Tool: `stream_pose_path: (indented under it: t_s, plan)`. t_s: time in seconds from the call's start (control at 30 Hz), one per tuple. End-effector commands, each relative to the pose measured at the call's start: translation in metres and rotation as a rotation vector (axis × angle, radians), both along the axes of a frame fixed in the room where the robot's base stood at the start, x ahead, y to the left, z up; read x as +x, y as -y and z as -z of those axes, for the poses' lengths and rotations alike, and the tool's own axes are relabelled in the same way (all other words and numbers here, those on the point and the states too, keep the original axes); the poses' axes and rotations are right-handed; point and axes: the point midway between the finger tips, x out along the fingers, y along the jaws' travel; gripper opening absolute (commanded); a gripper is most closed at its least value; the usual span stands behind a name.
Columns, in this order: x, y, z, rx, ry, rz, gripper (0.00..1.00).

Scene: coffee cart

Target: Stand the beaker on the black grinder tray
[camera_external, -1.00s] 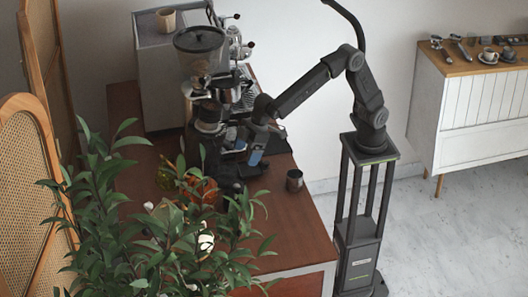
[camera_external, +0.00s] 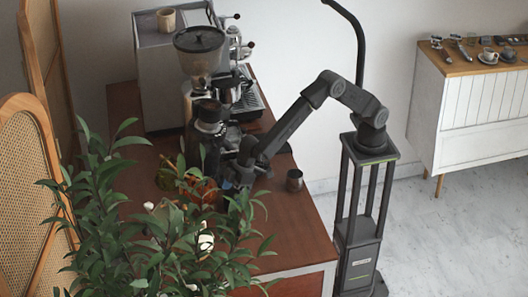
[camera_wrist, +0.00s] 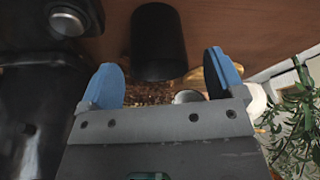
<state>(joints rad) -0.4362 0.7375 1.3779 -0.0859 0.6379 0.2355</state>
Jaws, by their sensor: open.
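The beaker seems to be the dark cup (camera_external: 294,181) standing upright on the wooden cart top, to the right of my gripper. In the wrist view, a dark cylinder (camera_wrist: 158,40), apparently this cup, shows beyond and between the fingers, with no contact visible. My gripper (camera_external: 234,181) is low over the cart by the basket, its blue fingertips partly behind leaves. In the wrist view my gripper (camera_wrist: 165,80) is open and empty. The grinder (camera_external: 201,80) stands behind it; its black tray is largely hidden by my arm. A black surface (camera_wrist: 30,110) fills the wrist view's left side, probably the grinder base.
A leafy plant (camera_external: 130,220) covers the cart's near side, beside an orange basket (camera_external: 200,190). The espresso machine (camera_external: 165,80) stands at the back, with a cup (camera_external: 166,19) on top. Bare wood (camera_external: 290,230) lies in front of the dark cup.

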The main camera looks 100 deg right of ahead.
Motion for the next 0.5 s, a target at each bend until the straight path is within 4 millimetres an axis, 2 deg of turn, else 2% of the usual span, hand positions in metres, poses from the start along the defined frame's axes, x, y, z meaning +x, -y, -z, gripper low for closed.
stream_pose_path:
  t_s: [0.1, 0.23, 0.5]
  plan:
    - [0.004, 0.0, 0.02, -0.002, -0.003, 0.0, 0.88]
    - [0.01, -0.002, 0.034, 0.001, -0.001, 0.0, 0.88]
    - [0.013, -0.003, 0.038, 0.002, 0.0, -0.001, 0.88]
